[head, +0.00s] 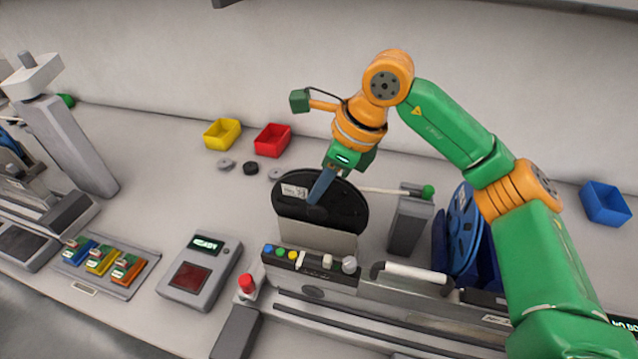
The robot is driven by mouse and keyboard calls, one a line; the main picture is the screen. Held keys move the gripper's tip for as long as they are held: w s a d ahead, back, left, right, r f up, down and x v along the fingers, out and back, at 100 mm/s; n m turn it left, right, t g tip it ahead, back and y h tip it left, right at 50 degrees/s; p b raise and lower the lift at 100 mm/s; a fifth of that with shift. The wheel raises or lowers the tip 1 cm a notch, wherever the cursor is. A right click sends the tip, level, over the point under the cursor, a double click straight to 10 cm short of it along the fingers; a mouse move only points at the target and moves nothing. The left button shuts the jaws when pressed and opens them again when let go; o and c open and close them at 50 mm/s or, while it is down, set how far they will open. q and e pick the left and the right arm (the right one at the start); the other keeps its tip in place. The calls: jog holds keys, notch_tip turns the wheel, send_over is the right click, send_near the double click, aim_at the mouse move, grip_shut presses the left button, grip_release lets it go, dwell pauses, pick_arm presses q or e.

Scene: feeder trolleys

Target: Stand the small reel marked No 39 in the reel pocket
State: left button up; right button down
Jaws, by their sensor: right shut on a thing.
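A black reel (346,203) with a white label stands upright behind the middle trolley; the label's print is too small to read. My right gripper (317,200) reaches down from above and is shut on this reel. A pale grey plate (318,240), which looks like the front wall of a reel pocket, covers the reel's lower part. I cannot tell whether the reel rests on the pocket's floor. A blue reel (458,232) stands upright to the right in a dark blue holder. My left gripper is not in view.
A grey post (408,222) with a green-knobbed rod stands right of the black reel. Yellow (222,134), red (272,140) and blue (605,203) bins sit farther back. A button panel (310,262), a grey READY box (200,272) and a red-topped button (246,284) are in front.

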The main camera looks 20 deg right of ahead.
jog(key=shift+f, duration=0.15)
dwell(0.3)
jog(key=c, duration=0.8)
grip_release()
